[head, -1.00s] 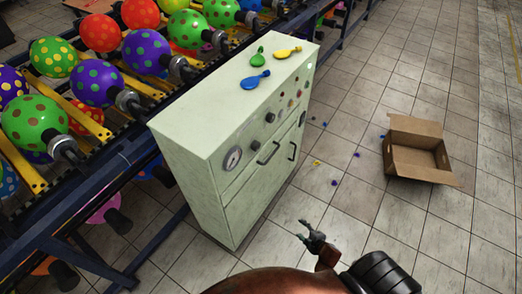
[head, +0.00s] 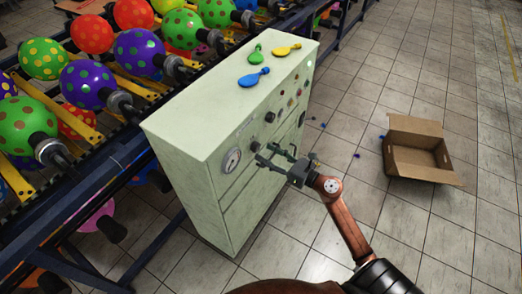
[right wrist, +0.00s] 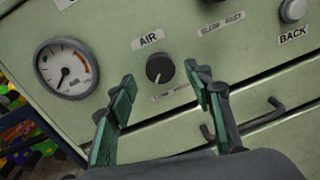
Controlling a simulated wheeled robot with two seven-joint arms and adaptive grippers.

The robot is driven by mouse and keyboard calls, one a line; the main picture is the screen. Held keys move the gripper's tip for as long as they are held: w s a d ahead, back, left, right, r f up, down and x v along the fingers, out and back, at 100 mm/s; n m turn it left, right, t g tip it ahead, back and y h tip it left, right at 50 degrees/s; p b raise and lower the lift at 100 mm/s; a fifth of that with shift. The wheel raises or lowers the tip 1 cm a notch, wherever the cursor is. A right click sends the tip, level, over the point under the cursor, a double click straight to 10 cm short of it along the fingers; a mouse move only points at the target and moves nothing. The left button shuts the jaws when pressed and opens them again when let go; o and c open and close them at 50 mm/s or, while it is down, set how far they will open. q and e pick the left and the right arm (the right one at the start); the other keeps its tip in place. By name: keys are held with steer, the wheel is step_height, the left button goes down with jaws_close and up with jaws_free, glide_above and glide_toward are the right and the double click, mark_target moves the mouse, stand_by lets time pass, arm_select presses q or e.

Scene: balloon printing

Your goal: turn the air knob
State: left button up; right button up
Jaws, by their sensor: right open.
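The air knob (right wrist: 160,68) is a black round knob under the "AIR" label on the pale green cabinet. It also shows in the head view (head: 256,146), right of the gauge. My right gripper (head: 268,152) is open and empty in front of the cabinet's panel. In the right wrist view its two fingertips (right wrist: 160,76) flank the knob, one on each side. Whether they touch the knob or are still short of it I cannot tell. My left gripper is not in view.
A pressure gauge (right wrist: 67,68) is left of the knob. A "BACK" button (right wrist: 293,10) and a handle (right wrist: 245,122) are to the right. Deflated balloons (head: 254,78) lie on the cabinet top (head: 215,105). An open cardboard box (head: 415,180) stands on the floor to the right.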

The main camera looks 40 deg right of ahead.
mark_target(258, 148)
steer(key=shift+x, duration=1.55)
steer(key=shift+c, duration=0.2)
steer(key=c, duration=1.1)
